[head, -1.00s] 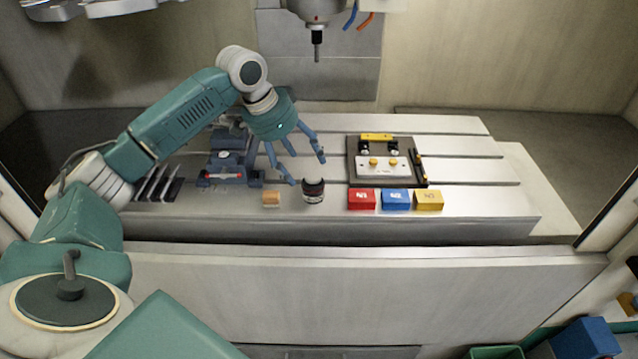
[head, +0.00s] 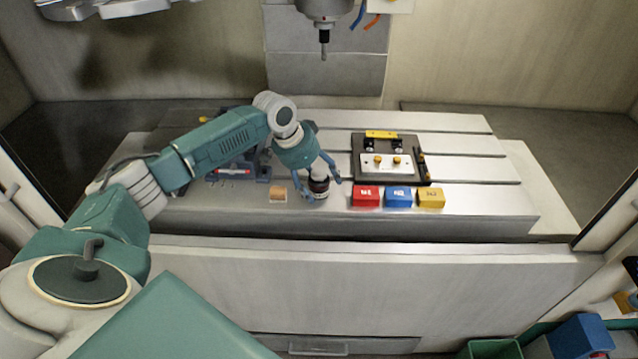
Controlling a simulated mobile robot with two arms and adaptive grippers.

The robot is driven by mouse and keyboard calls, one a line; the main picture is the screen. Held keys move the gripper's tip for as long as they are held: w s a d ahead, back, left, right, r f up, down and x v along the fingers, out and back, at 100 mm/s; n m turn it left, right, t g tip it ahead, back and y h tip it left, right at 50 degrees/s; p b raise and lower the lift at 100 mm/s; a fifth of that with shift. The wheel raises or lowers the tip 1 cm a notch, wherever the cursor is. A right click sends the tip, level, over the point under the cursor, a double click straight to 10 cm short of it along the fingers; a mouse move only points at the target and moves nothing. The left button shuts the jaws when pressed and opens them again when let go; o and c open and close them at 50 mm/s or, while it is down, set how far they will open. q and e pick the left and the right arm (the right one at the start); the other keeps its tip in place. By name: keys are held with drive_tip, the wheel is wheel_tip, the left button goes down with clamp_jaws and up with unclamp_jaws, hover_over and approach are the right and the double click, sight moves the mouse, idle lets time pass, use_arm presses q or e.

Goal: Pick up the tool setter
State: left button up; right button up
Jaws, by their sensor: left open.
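The tool setter (head: 319,187) is a short dark cylinder with a pale band, upright near the front edge of the slotted machine table (head: 450,222). My left gripper (head: 322,190) reaches down over it from the upper left. Its blue-grey fingers are open, with one on the left side of the tool setter and one on the right. The fingers partly cover the tool setter, and I cannot tell whether they touch it. My right gripper is not in view.
Red (head: 366,196), blue (head: 398,197) and yellow (head: 431,198) blocks stand right. A dark fixture plate (head: 423,179) lies behind them; a vise (head: 250,172) is behind left. The spindle (head: 324,40) hangs above.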

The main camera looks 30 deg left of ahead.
use_arm(q)
drive_tip(key=shift+r, duration=0.1)
drive_tip(key=c, duration=1.7)
drive_tip(key=shift+w, duration=0.15)
clamp_jaws()
drive_tip(key=shift+r, duration=0.2)
